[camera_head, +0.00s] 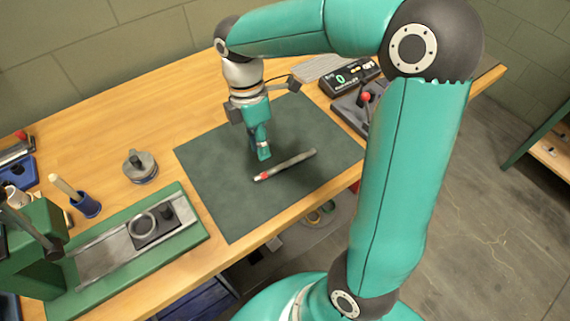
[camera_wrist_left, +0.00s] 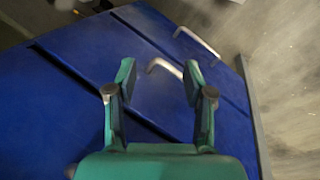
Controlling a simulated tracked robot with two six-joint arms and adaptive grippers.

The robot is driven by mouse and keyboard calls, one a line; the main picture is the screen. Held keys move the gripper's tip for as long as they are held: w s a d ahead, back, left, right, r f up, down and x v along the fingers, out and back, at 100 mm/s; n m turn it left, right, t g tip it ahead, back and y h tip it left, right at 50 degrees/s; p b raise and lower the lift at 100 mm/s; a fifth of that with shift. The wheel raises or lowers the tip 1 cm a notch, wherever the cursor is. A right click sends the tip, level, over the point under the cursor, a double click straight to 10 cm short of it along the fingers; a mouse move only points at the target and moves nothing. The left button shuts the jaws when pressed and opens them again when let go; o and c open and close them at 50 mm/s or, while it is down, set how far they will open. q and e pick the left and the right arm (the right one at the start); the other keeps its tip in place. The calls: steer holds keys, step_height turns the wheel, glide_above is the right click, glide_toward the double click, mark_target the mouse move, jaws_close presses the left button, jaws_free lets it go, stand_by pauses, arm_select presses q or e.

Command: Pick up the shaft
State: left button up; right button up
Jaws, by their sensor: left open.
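The shaft (camera_head: 292,162) is a thin grey rod with a red band near its left end. It lies slantwise on the dark green mat (camera_head: 225,205) on the wooden bench. My right gripper (camera_head: 264,152) points down over the mat, just behind the shaft's left half. It looks apart from the shaft; I see its fingers edge-on, so the gap between them is hidden. My left gripper (camera_wrist_left: 159,77) shows only in the left wrist view, open and empty. It is over a blue panelled surface (camera_wrist_left: 60,110), away from the shaft.
A green fixture (camera_head: 120,255) with a grey ring stands at the left front. A round grey part (camera_head: 140,167) and a blue cup (camera_head: 87,206) are behind it. A black display box (camera_head: 350,79) is at the back right. Bent metal rods (camera_wrist_left: 165,68) lie near my left gripper.

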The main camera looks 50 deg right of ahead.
mark_target(264, 173)
steer(key=f, duration=0.4)
steer(key=s+a+f, duration=0.1)
steer(key=f, duration=0.2)
jaws_close()
